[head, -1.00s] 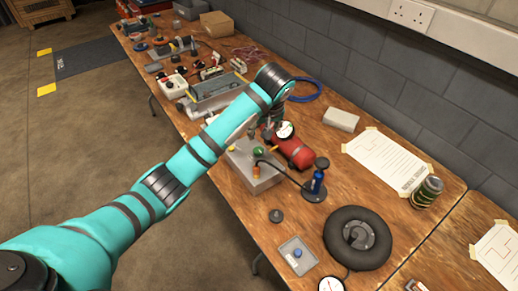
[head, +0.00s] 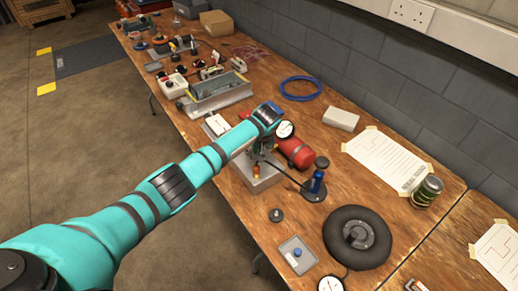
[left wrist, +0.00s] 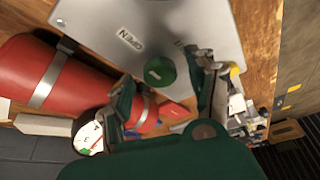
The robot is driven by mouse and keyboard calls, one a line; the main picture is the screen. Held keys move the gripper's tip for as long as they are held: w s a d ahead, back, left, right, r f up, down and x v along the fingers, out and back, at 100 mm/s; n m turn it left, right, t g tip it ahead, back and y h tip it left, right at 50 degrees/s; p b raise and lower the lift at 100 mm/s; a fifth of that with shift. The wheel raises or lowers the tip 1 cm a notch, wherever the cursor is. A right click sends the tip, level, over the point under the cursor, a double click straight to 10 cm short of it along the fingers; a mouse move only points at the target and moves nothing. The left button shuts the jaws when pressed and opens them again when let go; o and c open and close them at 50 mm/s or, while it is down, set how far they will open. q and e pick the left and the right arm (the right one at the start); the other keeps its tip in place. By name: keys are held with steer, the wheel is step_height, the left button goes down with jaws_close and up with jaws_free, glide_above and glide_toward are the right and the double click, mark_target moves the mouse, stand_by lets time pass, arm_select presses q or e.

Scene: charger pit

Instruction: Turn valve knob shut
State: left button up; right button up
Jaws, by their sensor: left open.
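The green valve knob (left wrist: 160,71) sits on a grey metal box (left wrist: 100,15), with a white label reading OPEN (left wrist: 130,39) beside it. In the head view the same box (head: 262,182) stands on the bench, and my gripper hides the knob. My left gripper (head: 262,149) is over the box. In the left wrist view its two fingers (left wrist: 166,78) are spread apart, one on each side of the knob, with visible gaps. I cannot tell how far the fingertips are above the plate. My right gripper is not in view.
A red tank (head: 296,152) with a gauge (head: 285,129) lies close behind the box. A metal tray (head: 222,98) and several tools fill the bench further back.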

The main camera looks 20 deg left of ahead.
arm_select(q)
steer(key=c, duration=1.1)
steer(key=shift+c, duration=0.2)
